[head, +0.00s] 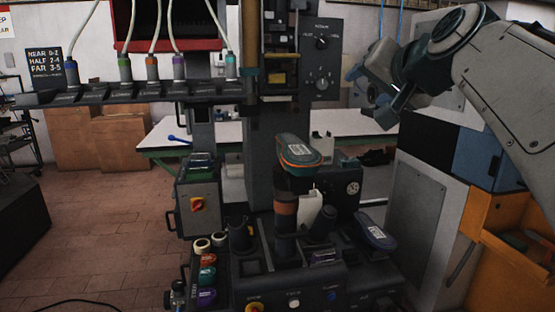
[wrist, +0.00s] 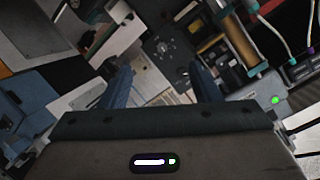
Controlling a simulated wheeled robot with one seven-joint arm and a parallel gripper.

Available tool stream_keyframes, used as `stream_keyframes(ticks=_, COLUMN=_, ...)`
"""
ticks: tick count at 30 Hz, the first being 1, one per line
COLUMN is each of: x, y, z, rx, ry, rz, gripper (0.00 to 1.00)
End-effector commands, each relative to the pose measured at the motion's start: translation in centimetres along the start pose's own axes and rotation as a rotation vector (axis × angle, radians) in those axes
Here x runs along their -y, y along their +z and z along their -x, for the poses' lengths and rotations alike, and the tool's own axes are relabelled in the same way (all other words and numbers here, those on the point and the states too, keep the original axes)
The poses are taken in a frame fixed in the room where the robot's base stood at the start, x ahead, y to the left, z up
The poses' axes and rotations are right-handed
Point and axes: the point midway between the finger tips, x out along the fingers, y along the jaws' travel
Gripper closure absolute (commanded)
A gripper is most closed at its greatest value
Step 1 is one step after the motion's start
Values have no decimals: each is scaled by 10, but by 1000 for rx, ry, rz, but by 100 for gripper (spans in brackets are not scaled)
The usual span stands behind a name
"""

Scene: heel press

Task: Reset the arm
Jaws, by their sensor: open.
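My gripper (head: 372,101) is raised at the upper right of the head view, to the right of the press column and well above the machine bed. In the wrist view its two blue fingers (wrist: 160,88) stand wide apart with nothing between them. The gripper is open and touches nothing that I can see. My arm comes in from the right edge of the head view.
The press (head: 268,128) stands in the middle. A teal-and-orange shoe-shaped piece (head: 297,150) sits on its post, and a dark one (head: 376,232) lies lower right. A tool rack (head: 130,92) with hanging cables is left. An orange cabinet (head: 500,235) stands right.

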Motion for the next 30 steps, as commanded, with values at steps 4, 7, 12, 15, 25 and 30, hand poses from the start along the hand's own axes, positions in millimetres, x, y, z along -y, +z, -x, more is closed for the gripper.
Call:
stream_keyframes(ticks=4, x=-17, y=39, z=-6, rx=131, ry=81, rz=35, gripper=43)
stream_keyframes(ticks=7, x=-37, y=81, z=-7, rx=255, ry=154, rz=76, gripper=43)
stream_keyframes(ticks=12, x=-76, y=161, z=10, rx=485, ry=277, rz=171, gripper=43)
stream_keyframes(ticks=15, x=-99, y=207, z=31, rx=621, ry=343, rz=236, gripper=43)
stream_keyframes(ticks=25, x=-152, y=296, z=94, rx=908, ry=464, rz=396, gripper=43)
stream_keyframes(ticks=30, x=-158, y=304, z=99, rx=932, ry=474, rz=412, gripper=43)
